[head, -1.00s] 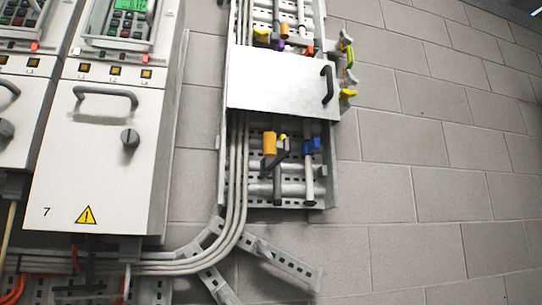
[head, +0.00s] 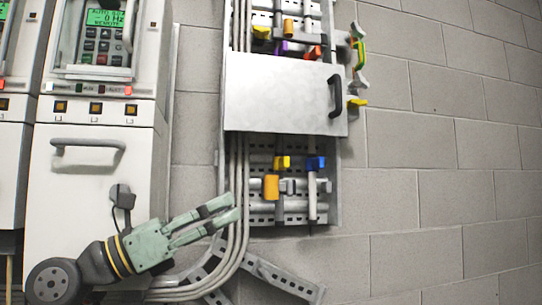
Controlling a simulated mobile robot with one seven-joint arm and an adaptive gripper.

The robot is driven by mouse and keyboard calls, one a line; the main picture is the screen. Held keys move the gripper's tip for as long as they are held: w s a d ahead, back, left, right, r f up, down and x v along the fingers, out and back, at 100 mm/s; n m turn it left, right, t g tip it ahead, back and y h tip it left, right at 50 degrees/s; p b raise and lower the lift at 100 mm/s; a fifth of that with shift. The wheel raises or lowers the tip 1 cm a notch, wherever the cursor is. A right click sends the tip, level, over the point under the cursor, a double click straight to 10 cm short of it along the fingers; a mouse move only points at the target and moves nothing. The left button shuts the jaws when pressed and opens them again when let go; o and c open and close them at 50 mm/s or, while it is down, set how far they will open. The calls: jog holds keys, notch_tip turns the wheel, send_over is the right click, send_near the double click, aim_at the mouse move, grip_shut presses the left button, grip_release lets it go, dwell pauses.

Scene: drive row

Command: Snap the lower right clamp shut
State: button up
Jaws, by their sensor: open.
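The white cover panel (head: 280,92) with a black handle (head: 335,97) sits across the cable tray. At its right edge, a green and yellow lever (head: 357,46) stands up near the top. Below it, a yellow tab (head: 357,102) sticks out to the right. Under the panel, at the right, is a blue piece (head: 316,163) on a grey vertical pipe; a yellow piece (head: 282,162) and an orange block (head: 271,187) are to its left. I cannot tell for sure which is the lower right clamp. My gripper (head: 235,207) is open and empty, left of and below these pieces, pointing right.
A white drive cabinet (head: 90,190) with a lit green display (head: 108,18) stands at the left, partly behind my arm. Grey cables (head: 238,180) run down and bend left near my gripper. A slotted metal rail (head: 285,283) slants below. The block wall (head: 430,200) at the right is clear.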

aim_at(270, 187)
jog(key=p+x, duration=0.1)
jog(key=x, duration=0.2)
jog(key=p+x, duration=0.1)
jog(key=x, duration=0.3)
jog(key=p+x, duration=0.1)
jog(key=x, duration=0.3)
jog(key=shift+w+f, duration=0.25)
jog(key=shift+w, duration=0.15)
jog(key=shift+c, duration=0.5)
grip_shut()
jog(key=shift+a, duration=0.1)
